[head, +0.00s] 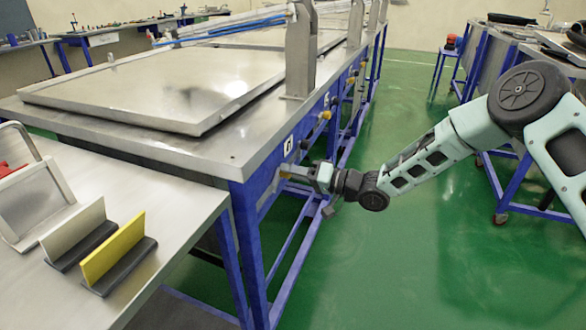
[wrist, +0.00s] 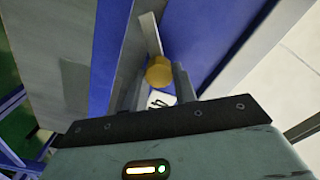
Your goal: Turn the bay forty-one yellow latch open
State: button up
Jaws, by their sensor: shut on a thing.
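The yellow latch (wrist: 159,70) shows as a round yellow knob in the wrist view, with a flat grey lever (wrist: 149,32) beyond it. It sits on the blue frame, beside a white label reading 41 (wrist: 160,101), which also shows in the head view (head: 288,146). My gripper (wrist: 160,82) has one finger on each side of the yellow knob and is shut on it. In the head view my gripper (head: 290,171) reaches the bench's blue side from the right, just below the label. The latch is mostly hidden there by my gripper.
A large flat metal lid (head: 165,85) lies on the bench above, with a grey upright bracket (head: 299,55) near the edge. More latches line the blue side farther back. A side table (head: 150,215) holds squeegee-like tools. Green floor is clear right of the bench.

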jog(key=shift+d+f+m+p, duration=0.1)
jog(key=shift+m+p, duration=0.25)
jog(key=shift+m, duration=1.5)
jog(key=shift+f+m+p, duration=0.1)
jog(key=shift+m+p, duration=0.25)
jog(key=shift+m, duration=1.5)
jog(key=o, duration=1)
jog(key=shift+c, duration=0.2)
jog(key=v, duration=1.7)
jog(key=shift+d+b, duration=0.2)
jog(key=shift+b, duration=0.15)
jog(key=shift+r, duration=0.1)
